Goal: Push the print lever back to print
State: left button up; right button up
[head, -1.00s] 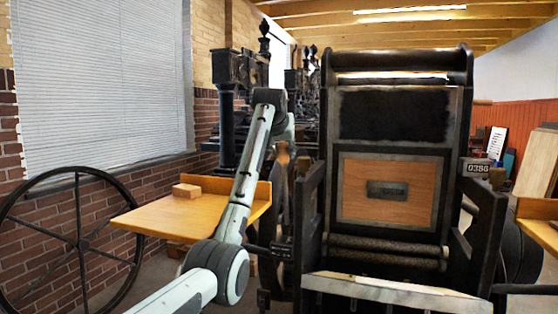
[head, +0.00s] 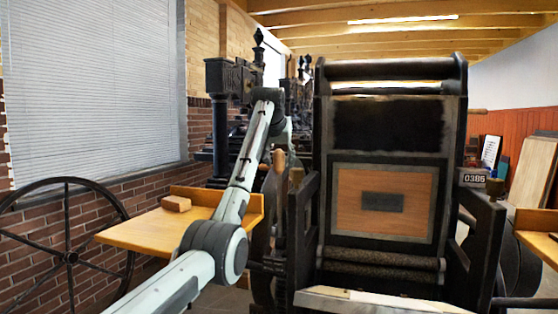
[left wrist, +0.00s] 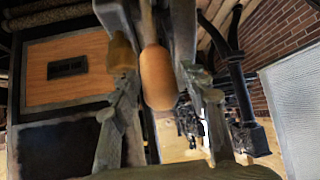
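The hand press (head: 383,265) stands in the middle of the head view, with a dark upright frame and a wood panel. The print lever (left wrist: 158,78) has a rounded wooden handle on a thin rod and shows in the left wrist view. My left gripper (left wrist: 158,45) has one finger on each side of the lever, with a visible gap beside the rod, so it looks open. In the head view, my left gripper (head: 278,148) is at the press's left side, small and partly hidden by my left arm. My right gripper is not in view.
A wooden side table (head: 150,232) with a small wooden block (head: 176,204) is left of the press, close beside my arm. A large spoked wheel (head: 70,257) stands at far left. Another wooden table (head: 540,238) edges in at right. More dark presses (head: 222,120) stand behind.

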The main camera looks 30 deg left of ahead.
pick_arm(q)
jog(key=shift+s, duration=0.1)
jog(key=shift+s+d+r, duration=0.15)
jog(key=shift+s+r, duration=0.1)
jog(key=shift+r, duration=0.05)
jog(key=v, duration=1.1)
jog(key=shift+r, duration=0.1)
jog(key=shift+s, duration=0.1)
